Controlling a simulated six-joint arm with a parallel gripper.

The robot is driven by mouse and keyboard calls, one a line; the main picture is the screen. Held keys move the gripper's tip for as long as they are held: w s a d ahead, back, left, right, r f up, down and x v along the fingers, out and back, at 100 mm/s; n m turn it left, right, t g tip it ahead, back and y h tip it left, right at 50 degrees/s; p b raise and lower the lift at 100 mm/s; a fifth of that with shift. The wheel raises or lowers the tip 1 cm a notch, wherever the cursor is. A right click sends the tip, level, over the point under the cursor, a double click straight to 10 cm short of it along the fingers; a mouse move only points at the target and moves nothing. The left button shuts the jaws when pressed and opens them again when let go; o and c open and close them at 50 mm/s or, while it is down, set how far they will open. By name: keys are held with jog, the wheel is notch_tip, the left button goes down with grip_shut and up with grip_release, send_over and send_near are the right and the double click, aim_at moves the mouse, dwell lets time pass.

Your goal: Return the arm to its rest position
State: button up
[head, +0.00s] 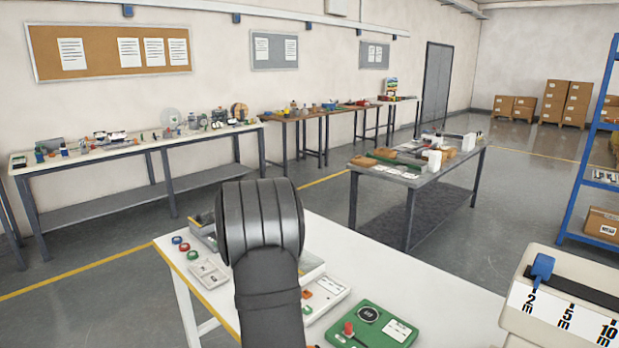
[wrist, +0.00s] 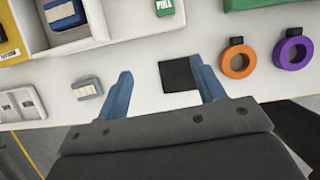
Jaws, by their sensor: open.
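My gripper (wrist: 160,85) shows in the wrist view with its two blue fingers spread wide apart. Nothing is held between them. A black square (wrist: 180,74) lies on the white table between the fingers, close to the right one. In the head view my dark arm rises in front of the white table (head: 374,264) and hides part of what lies there. My gripper's fingers cannot be seen in the head view.
An orange ring (wrist: 237,60) and a purple ring (wrist: 293,50) lie right of the fingers. A small grey block (wrist: 87,88) lies to the left. A green device (head: 372,326) and a box with a blue slider and distance marks (head: 570,310) stand at the front right.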

jog(key=a+f, duration=0.1)
jog(key=a, duration=0.1)
jog(key=w+a+f, duration=0.1)
jog(key=a+f, duration=0.1)
jog(key=w+a+f, duration=0.1)
jog(key=a+f, duration=0.1)
jog(key=shift+a, duration=0.3)
jog(key=shift+w+a+f, duration=0.1)
jog(key=shift+f, duration=0.3)
jog(key=shift+c, duration=0.2)
dwell(0.5)
